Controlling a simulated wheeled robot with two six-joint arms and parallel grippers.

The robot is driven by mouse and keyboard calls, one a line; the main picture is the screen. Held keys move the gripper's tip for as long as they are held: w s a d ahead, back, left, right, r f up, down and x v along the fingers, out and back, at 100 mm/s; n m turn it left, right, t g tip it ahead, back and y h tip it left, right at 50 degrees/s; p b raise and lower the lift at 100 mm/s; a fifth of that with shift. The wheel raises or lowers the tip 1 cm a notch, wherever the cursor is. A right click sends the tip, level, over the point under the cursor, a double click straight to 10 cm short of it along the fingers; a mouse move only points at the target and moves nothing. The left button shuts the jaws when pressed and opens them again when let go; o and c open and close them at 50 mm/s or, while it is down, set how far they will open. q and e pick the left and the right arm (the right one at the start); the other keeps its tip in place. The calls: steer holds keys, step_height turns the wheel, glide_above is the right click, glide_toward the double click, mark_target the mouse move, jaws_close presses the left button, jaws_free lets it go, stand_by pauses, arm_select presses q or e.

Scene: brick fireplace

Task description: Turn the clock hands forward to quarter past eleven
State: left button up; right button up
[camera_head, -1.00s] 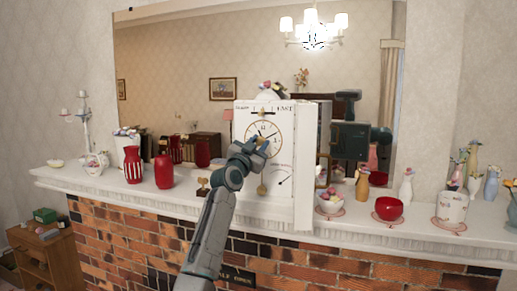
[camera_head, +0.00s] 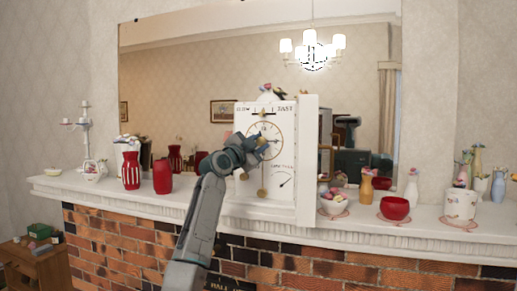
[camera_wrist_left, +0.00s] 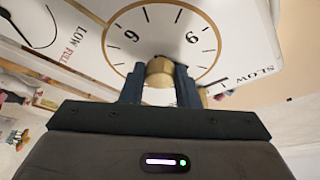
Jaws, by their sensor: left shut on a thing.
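The white clock (camera_head: 283,210) stands upright on the mantel. Its round dial (camera_head: 270,125) has a gold ring and dark numerals. My left gripper (camera_head: 259,143) is at the dial, its arm coming up from below. In the left wrist view my left gripper (camera_wrist_left: 160,82) is shut on a brass knob (camera_wrist_left: 160,68) in front of the dial (camera_wrist_left: 172,25), which shows at a turned angle. The gripper and wrist cover part of the dial in the head view. I cannot read the time the hands show. My right gripper is not in view.
A red vase (camera_head: 162,176) and a red-and-white vase (camera_head: 131,170) stand left of the clock. A flower bowl (camera_head: 334,202), red bowl (camera_head: 395,208) and white pot (camera_head: 460,204) stand to its right on the mantel (camera_head: 350,224). A mirror (camera_head: 180,75) is behind.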

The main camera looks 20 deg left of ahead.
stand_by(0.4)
arm_select(q)
steer(key=o, duration=1)
steer(key=shift+c, duration=0.2)
steer(key=shift+s+a+f+b, duration=0.15)
steer(key=shift+s+f+b, duration=0.05)
steer(key=shift+s+b, duration=0.15)
steer(key=b+v, duration=0.3)
steer(key=v, duration=0.7)
steer(key=shift+b, duration=0.35)
